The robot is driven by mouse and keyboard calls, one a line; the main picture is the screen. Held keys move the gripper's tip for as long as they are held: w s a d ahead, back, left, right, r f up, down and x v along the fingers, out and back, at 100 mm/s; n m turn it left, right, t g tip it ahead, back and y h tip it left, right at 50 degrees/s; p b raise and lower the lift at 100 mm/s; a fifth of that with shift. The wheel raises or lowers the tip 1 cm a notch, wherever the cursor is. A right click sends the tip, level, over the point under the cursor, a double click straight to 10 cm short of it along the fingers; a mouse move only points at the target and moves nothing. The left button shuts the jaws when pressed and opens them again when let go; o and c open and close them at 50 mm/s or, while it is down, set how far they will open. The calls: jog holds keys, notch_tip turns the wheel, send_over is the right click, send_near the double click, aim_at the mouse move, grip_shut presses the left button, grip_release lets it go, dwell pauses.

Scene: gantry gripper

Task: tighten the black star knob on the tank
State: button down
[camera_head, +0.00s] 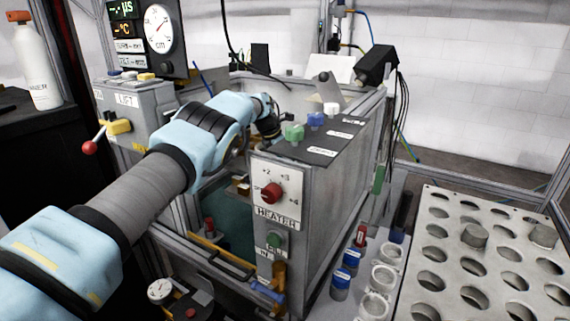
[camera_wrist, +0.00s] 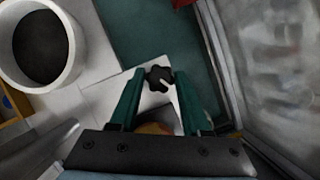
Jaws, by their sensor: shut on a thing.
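The black star knob (camera_wrist: 160,78) shows in the wrist view, a small dark lobed knob with a pale mark on it. My gripper (camera_wrist: 159,73) has its two green fingers on either side of the knob, with their tips closed on it. The grey tank (camera_head: 345,150) stands in the middle of the head view. My arm reaches over into it from the left. The gripper and the knob are hidden there behind my arm and the tank's parts.
A heater panel with a red dial (camera_head: 271,193) stands at the tank's front. Green, blue and white knobs line its top. A lever with a red ball (camera_head: 89,148) is at left. A holed rack (camera_head: 450,250) is at right. A white ring (camera_wrist: 42,45) shows in the wrist view.

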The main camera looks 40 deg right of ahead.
jog(key=shift+c, duration=1.9)
grip_release()
jog(key=shift+r, duration=0.1)
jog(key=s+b+v, duration=0.1)
jog(key=b+v, duration=0.1)
jog(key=v, duration=0.8)
jog(key=shift+w+a+r+b, duration=0.2)
jog(key=shift+w+r+b, duration=0.15)
jog(key=shift+w, duration=0.15)
jog(key=shift+f, duration=0.1)
